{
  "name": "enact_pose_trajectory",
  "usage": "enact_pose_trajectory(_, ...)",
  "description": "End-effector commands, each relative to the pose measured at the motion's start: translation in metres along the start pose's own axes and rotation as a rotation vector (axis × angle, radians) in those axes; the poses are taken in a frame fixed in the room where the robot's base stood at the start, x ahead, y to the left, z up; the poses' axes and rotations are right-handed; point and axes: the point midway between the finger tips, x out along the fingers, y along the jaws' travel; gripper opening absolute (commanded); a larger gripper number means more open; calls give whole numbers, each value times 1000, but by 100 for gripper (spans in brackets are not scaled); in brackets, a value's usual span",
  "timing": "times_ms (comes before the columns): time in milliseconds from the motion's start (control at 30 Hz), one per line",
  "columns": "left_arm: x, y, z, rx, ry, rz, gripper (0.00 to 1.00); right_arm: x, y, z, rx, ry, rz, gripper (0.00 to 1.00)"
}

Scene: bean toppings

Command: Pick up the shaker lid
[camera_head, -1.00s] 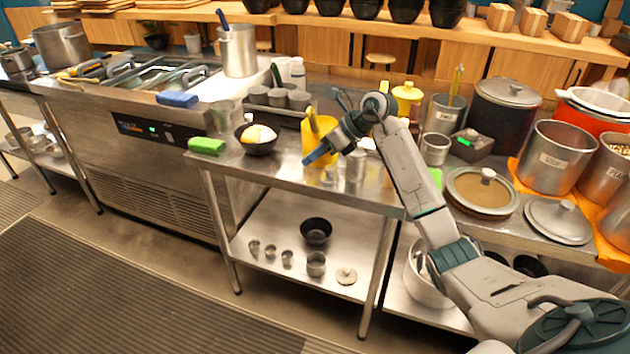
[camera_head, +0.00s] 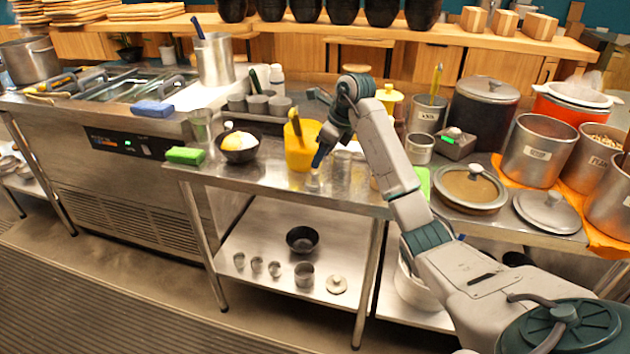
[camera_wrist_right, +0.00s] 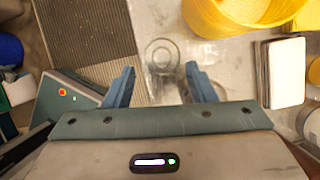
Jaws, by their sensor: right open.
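My right gripper (camera_head: 319,160) hangs over the front of the steel table (camera_head: 250,180), fingers angled down beside a yellow container (camera_head: 300,150). In the right wrist view the gripper (camera_wrist_right: 160,72) is open, its blue fingers apart with nothing gripped. A small, clear or shiny round piece (camera_wrist_right: 162,52) shows between and just beyond the fingertips; it may be the shaker lid, but I cannot tell for sure. In the head view a small shiny piece (camera_head: 313,182) stands below the fingers, with a shiny cylinder (camera_head: 341,172) to its right. My left gripper is not in view.
A black bowl (camera_head: 239,152) and a green sponge (camera_head: 185,155) lie to the left. Lidded pans, including a glass-lidded one (camera_head: 468,188), and large steel pots (camera_head: 538,150) crowd the right. Small cups and a round lid (camera_head: 337,284) sit on the lower shelf.

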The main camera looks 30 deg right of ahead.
Motion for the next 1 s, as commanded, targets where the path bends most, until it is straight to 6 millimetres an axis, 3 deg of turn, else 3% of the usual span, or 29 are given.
enact_pose_trajectory(167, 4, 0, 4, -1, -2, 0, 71, 11, 0, -1, 0, 1, 2, 51)
enact_pose_trajectory(500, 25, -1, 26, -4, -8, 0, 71, 54, -2, -2, 0, 0, 1, 51)
enact_pose_trajectory(767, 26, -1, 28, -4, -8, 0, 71, 57, -2, -3, 0, -1, 0, 51)
enact_pose_trajectory(933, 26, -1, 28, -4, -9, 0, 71, 56, -2, -3, 0, -1, 0, 18)
enact_pose_trajectory(1000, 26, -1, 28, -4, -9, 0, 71, 56, -2, -3, 0, -1, 0, 16)
